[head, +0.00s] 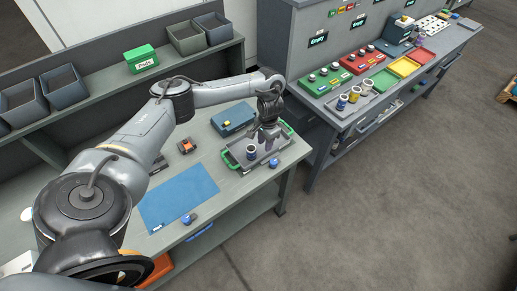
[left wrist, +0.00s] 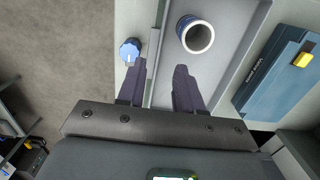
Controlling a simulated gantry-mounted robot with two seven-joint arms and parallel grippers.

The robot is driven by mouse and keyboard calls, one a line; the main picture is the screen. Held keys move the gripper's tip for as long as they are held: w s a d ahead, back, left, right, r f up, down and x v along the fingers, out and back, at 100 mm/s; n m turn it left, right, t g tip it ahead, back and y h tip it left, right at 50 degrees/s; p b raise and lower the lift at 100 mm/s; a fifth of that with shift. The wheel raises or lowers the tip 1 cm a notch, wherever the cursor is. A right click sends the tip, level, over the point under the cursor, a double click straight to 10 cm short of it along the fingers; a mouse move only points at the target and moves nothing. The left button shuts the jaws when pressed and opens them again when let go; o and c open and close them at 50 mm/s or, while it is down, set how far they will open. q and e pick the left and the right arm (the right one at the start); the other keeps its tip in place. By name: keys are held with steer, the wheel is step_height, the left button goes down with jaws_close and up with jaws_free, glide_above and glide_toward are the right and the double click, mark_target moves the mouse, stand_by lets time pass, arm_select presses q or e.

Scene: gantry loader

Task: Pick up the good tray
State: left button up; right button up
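A grey tray with green handles (head: 278,147) lies on the near workbench, toward its right end. No label naming it as good can be read. My left gripper (head: 264,138) is over the tray, pointing down. In the left wrist view its fingers (left wrist: 160,77) are apart with nothing clamped, and the tray's side rim (left wrist: 160,55) runs between them. Whether they touch the rim cannot be told. My right gripper is out of view.
A blue knob (head: 273,162) sits beside the tray's near side. A blue case (head: 233,118) lies behind the tray, and a blue mat (head: 179,196) to its left. A second bench (head: 420,75) with red, yellow and green trays stands to the right, across a floor gap.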

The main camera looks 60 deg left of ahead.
arm_select(q)
steer(key=w+r, duration=0.1)
steer(key=w, duration=0.1)
steer(key=b, duration=0.4)
glide_above(269, 153)
steer(key=shift+t, duration=0.4)
step_height(269, 153, down, 4)
steer(key=shift+w+f, duration=0.1)
steer(key=shift+f, duration=0.1)
steer(key=shift+a+f+b, duration=0.1)
steer(key=shift+f+b, duration=1.1)
steer(key=shift+f, duration=1.45)
jaws_close()
steer(key=shift+r, duration=0.1)
